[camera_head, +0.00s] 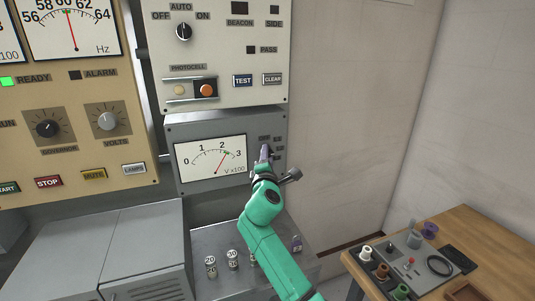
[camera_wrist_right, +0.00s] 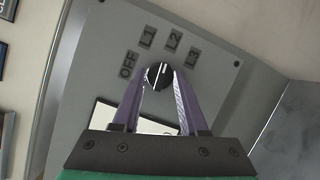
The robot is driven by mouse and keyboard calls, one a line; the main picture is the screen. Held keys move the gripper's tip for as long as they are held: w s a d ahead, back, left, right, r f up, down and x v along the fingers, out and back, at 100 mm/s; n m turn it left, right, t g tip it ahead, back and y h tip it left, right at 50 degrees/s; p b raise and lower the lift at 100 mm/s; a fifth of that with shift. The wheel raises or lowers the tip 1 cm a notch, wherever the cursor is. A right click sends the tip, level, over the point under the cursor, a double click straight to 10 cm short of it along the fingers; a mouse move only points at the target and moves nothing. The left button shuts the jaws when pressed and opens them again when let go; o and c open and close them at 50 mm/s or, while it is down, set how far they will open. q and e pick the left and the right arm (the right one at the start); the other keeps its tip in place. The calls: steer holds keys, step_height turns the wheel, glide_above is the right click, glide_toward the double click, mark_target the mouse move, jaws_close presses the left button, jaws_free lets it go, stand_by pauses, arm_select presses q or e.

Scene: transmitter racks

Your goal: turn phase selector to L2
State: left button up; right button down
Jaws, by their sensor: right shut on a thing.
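The phase selector is a small black knob (camera_wrist_right: 160,73) on the grey meter panel (camera_head: 222,126). In the right wrist view the labels OFF, L1, L2 and L3 arc above it. A white mark on the knob points up and slightly right, roughly towards the L2 label (camera_wrist_right: 174,39). My right gripper (camera_wrist_right: 159,78) has its two purple fingers closed on either side of the knob. In the head view the right gripper (camera_head: 266,152) covers the knob, and some labels show beside it. My left gripper is not in view.
The voltmeter (camera_head: 210,158) sits left of the selector and reads a little above 2. A cream panel with switches (camera_head: 218,50) is above. A grey shelf with small cylinders (camera_head: 232,258) lies below. A wooden table (camera_head: 480,235) with parts stands at right.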

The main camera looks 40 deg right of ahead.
steer(key=shift+m, duration=0.5)
steer(key=shift+c, duration=2.2)
jaws_free()
steer(key=shift+a, duration=0.1)
steer(key=r+b+v, duration=0.1)
steer(key=b+v, duration=0.2)
steer(key=v, duration=1.1)
steer(key=shift+s+f, duration=0.2)
steer(key=shift+s, duration=0.05)
